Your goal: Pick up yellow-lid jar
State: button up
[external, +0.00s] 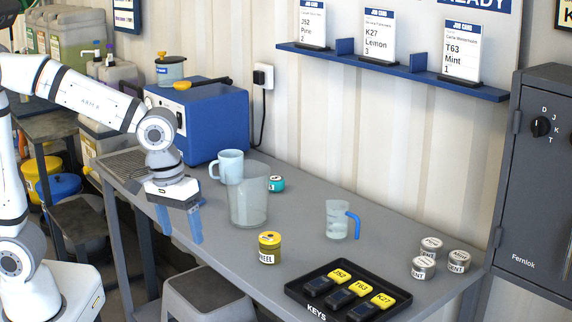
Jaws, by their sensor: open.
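The yellow-lid jar (269,249) stands upright on the grey workbench (395,240), near its front edge. Its label is partly readable as "HEEL". My gripper (181,226) points down over the left part of the bench, to the left of the jar and apart from it. Its two blue fingers are spread, with nothing between them. Whether the fingertips touch the bench I cannot tell.
A clear beaker (248,200) stands just behind the jar, with a light blue mug (228,166) and a teal-lid jar (276,184) beyond. A black key tray (300,292) lies to the right. A blue-handled measuring cup (338,220) and small tins (424,267) stand farther right.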

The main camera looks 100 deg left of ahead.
jog(key=w+a+n+p, duration=0.2)
jog(key=w+a+n, duration=0.5)
jog(key=w+n, duration=0.2)
jog(key=n+g+p, duration=0.1)
jog(key=n+g, duration=0.1)
jog(key=n, duration=0.7)
send_over(270, 236)
jog(key=f, duration=0.5)
jog(key=shift+d, duration=0.3)
jog(key=shift+w+a+f+n, duration=0.1)
jog(key=shift+a+f+n, duration=0.15)
jog(key=shift+n, duration=0.25)
jog(key=shift+f, duration=0.3)
notch_tip(270, 236, down, 7)
jog(key=shift+f+p, duration=0.1)
jog(key=shift+p, duration=0.95)
jog(key=c, duration=1)
